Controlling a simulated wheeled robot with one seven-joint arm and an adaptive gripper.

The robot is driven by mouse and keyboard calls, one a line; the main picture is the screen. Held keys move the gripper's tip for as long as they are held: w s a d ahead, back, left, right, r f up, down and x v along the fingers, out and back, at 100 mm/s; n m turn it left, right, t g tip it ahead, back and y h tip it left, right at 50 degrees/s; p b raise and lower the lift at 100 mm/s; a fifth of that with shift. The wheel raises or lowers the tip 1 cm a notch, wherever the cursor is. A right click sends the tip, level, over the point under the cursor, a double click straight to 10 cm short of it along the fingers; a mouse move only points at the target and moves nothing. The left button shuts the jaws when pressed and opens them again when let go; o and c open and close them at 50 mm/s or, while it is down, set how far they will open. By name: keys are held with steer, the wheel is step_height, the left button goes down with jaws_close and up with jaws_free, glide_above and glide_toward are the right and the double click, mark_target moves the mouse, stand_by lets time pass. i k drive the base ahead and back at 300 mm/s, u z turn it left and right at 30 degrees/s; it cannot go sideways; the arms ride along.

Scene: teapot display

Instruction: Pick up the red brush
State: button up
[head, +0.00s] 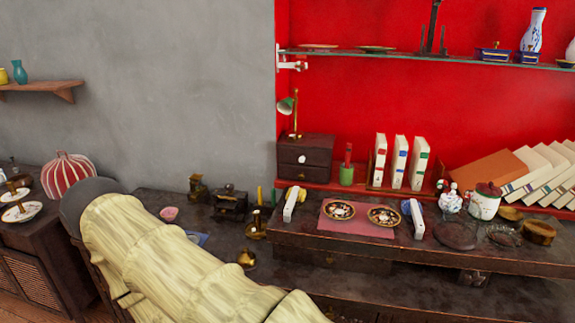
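A thin red upright item, which looks like the red brush (348,154), stands in a small green cup (347,176). The cup is on the red ledge at the foot of the red wall, between a dark drawer box and a row of upright books. Only the upper part of the brush shows; its lower end is hidden in the cup. My arm, in a pale yellow cover, crosses the lower left of the head view and runs out at the bottom edge. My gripper is not in view, and nothing touches the brush.
The dark drawer box (306,158) carries a green lamp (286,106). Upright books (399,162) stand right of the cup. In front, a raised dark table (300,240) holds a pink mat (356,228) with two patterned plates. A glass shelf (400,55) hangs above.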

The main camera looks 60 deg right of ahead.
mark_target(349, 146)
steer(key=u, duration=0.1)
steer(key=i, duration=2.35)
steer(key=z, duration=2.95)
